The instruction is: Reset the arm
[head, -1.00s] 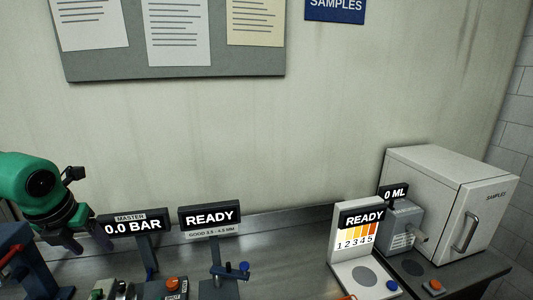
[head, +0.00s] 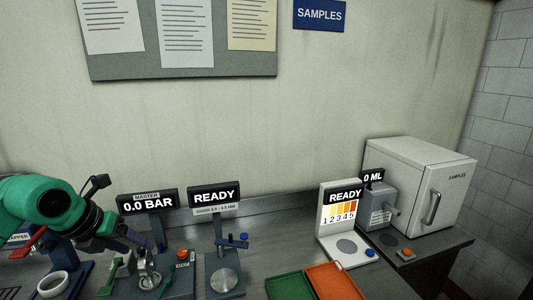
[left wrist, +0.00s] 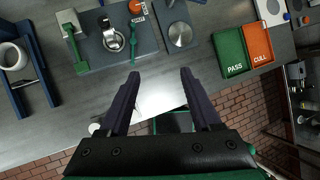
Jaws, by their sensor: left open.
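My left arm is green and black and reaches in from the left in the head view. Its left gripper (head: 137,240) has dark purple fingers near the 0.0 BAR display (head: 147,203). In the left wrist view the same left gripper (left wrist: 160,74) is open, with nothing between its fingers. Its fingertips point toward the bench fixture with a round metal part and green levers (left wrist: 114,40). I cannot tell how high they are above the bench. My right gripper is in neither view.
A READY gauge stand (head: 225,282) stands right of the fixture. Green (head: 290,287) and orange (head: 335,281) trays lie at the bench front. A white colour-scale stand (head: 326,240) and a white samples cabinet (head: 395,165) stand at right. A white ring (head: 52,284) is at left.

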